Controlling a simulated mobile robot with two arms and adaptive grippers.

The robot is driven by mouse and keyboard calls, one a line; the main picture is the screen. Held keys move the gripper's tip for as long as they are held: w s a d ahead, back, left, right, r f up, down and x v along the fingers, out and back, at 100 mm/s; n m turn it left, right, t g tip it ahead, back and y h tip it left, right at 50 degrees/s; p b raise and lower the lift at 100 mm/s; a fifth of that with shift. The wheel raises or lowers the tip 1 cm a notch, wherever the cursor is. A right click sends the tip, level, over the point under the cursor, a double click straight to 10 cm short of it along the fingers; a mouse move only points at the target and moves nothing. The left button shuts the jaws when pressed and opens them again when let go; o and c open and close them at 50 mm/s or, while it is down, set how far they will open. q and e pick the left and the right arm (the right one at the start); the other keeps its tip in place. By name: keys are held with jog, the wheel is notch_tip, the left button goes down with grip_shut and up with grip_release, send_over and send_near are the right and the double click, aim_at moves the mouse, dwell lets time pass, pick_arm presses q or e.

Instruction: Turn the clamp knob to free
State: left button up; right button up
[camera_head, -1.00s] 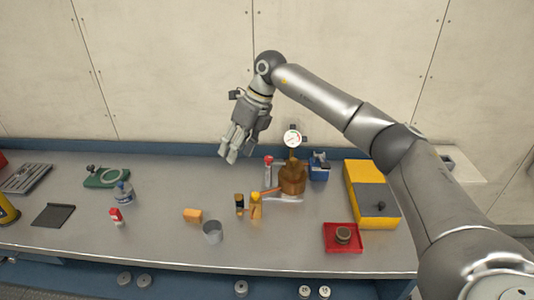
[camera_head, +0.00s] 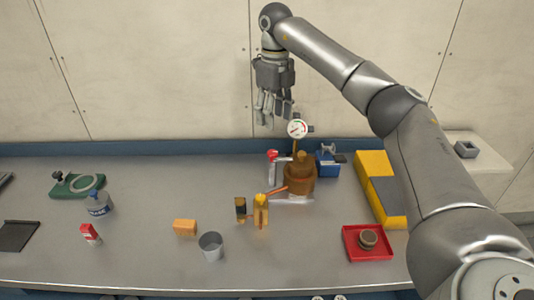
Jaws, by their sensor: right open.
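My right gripper (camera_head: 273,115) points down above the back of the bench, with its fingers apart and empty. It hangs just left of a round white gauge (camera_head: 297,129) and touches nothing that I can make out. Below it stands a brown fitting (camera_head: 299,177) on a pale base plate. A small red knob (camera_head: 272,155) sits at the left of this fitting, and an orange-brown handle (camera_head: 277,190) sticks out toward the front left. I cannot tell for sure which part is the clamp knob. My left gripper is out of view.
A blue vise-like block (camera_head: 327,164) stands right of the fitting, then a yellow box (camera_head: 377,175). A red tray (camera_head: 350,250) is at front right. A yellow bottle (camera_head: 260,212), grey cup (camera_head: 211,246) and orange block (camera_head: 185,227) stand in front.

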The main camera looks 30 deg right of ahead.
aim_at(272, 152)
pick_arm(q)
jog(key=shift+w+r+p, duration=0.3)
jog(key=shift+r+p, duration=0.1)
jog(key=shift+p, duration=0.35)
pick_arm(e)
jog(key=f, duration=1.1)
jog(key=shift+w+f, duration=0.25)
jog(key=c, duration=1)
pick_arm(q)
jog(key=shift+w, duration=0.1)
pick_arm(e)
jog(key=shift+c, duration=0.2)
